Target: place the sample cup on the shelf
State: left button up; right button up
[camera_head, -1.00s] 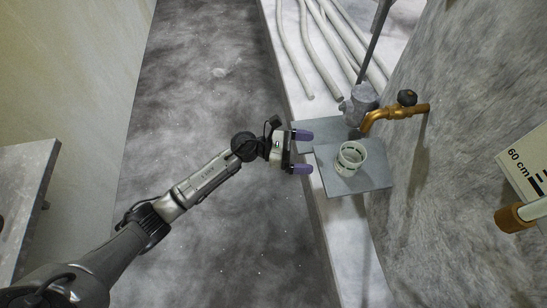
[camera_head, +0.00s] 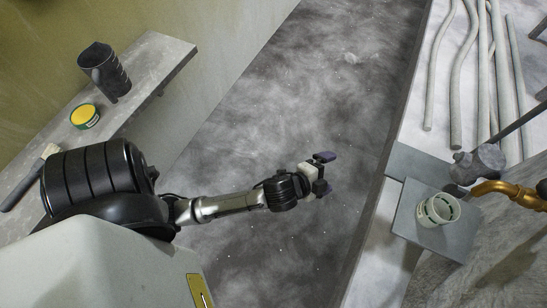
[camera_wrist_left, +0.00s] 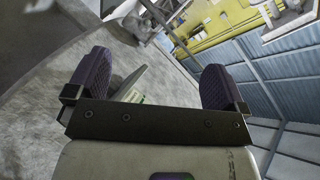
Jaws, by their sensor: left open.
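The sample cup (camera_head: 438,209), pale and round with dark marks, stands upright on a grey plate (camera_head: 462,242) below a brass tap at the right of the head view. My left gripper (camera_head: 323,172) is open and empty, over the dark floor to the left of the cup and well apart from it. Its two purple-padded fingers also show spread in the left wrist view (camera_wrist_left: 155,85). A grey shelf (camera_head: 162,65) runs along the left wall. I do not see the cup in the wrist view. My right gripper is not in view.
On the shelf are a dark jug (camera_head: 105,72), a yellow-topped green tin (camera_head: 85,116) and a brush (camera_head: 30,177). The shelf's far end looks bare. The brass tap (camera_head: 505,190) is close beside the cup. Several pipes (camera_head: 484,75) lie on the white ledge behind.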

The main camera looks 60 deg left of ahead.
pick_arm(q)
jog(key=s+f+n+g, duration=0.2)
jog(key=s+n+g, duration=0.2)
jog(key=s, duration=0.6)
jog(key=s+f+n+g+h, duration=0.1)
jog(key=s+f+n+g, duration=0.2)
jog(key=s, duration=0.8)
jog(key=n+g, duration=0.2)
jog(key=g, duration=0.1)
jog(key=shift+d+f, duration=0.3)
jog(key=shift+f, duration=0.05)
